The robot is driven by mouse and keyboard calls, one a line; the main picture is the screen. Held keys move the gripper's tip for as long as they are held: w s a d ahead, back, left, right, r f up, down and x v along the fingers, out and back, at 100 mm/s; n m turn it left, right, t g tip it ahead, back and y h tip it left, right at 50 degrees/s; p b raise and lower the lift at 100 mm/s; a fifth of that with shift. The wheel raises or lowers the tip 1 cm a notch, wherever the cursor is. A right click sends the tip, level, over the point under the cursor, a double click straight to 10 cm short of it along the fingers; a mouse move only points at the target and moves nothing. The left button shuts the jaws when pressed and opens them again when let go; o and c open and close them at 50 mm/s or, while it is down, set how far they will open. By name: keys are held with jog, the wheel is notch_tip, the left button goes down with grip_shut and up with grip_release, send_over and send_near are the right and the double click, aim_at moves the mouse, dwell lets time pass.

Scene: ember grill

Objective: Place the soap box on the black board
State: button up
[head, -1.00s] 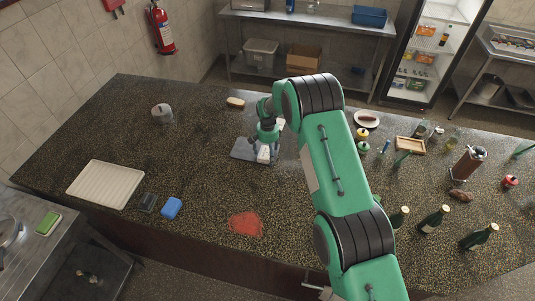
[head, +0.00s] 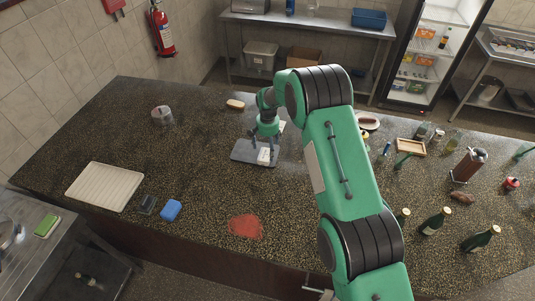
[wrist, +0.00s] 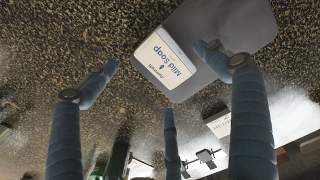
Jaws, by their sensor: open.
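The soap box (head: 264,156) is a small white box lying on the right part of the dark grey board (head: 242,151). In the wrist view the soap box (wrist: 166,62) shows its "Mild Soap" label and sits near one end of the board (wrist: 247,28). My gripper (head: 266,141) is just above and behind the box in the head view. In the wrist view my gripper (wrist: 160,78) has its fingers spread wide, empty and apart from the box.
A white tray (head: 104,187), a dark box (head: 147,204) and a blue sponge (head: 171,210) lie left on the counter.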

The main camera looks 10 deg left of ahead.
aim_at(268, 155)
notch_tip(268, 155, up, 7)
jog(key=b, duration=0.1)
dwell(0.3)
jog(key=shift+f, duration=0.1)
dwell(0.5)
